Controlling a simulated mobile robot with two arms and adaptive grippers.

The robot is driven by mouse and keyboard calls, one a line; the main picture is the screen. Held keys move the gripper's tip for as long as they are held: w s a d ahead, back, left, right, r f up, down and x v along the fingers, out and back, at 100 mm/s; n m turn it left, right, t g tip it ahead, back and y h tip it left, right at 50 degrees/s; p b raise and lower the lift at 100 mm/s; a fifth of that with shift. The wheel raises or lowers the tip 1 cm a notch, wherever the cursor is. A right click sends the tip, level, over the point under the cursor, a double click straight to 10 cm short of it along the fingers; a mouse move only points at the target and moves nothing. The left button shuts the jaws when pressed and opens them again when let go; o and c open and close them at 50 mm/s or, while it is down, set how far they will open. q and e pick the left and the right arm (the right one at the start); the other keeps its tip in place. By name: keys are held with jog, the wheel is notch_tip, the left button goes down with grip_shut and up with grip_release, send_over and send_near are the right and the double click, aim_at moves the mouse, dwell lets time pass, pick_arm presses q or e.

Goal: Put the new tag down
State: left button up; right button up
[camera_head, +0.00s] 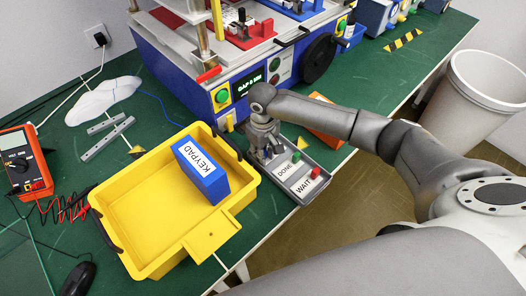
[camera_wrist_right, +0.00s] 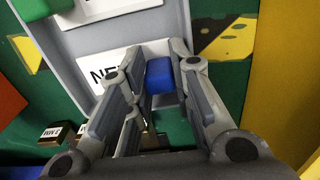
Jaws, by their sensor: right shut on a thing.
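In the head view the gripper hides the new tag. The DONE tag (camera_head: 286,172) with its green knob and the WAIT tag (camera_head: 305,186) with its red knob lie in the tray. My left gripper is not in view.
A yellow bin (camera_head: 133,205) holding a blue KEYPAD box (camera_head: 202,170) stands left of the tray. The blue test machine (camera_head: 185,80) stands behind. An orange block (camera_head: 325,128) lies past the tray. A multimeter (camera_head: 24,160) is far left; a white waste bin (camera_head: 475,95) is right.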

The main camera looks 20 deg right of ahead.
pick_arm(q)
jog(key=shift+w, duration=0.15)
pick_arm(e)
jog(key=shift+f, duration=0.1)
jog(key=o, duration=0.8)
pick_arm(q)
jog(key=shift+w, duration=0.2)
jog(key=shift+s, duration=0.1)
pick_arm(e)
notch_tip(320, 180, up, 12)
jog(key=shift+r, duration=0.1)
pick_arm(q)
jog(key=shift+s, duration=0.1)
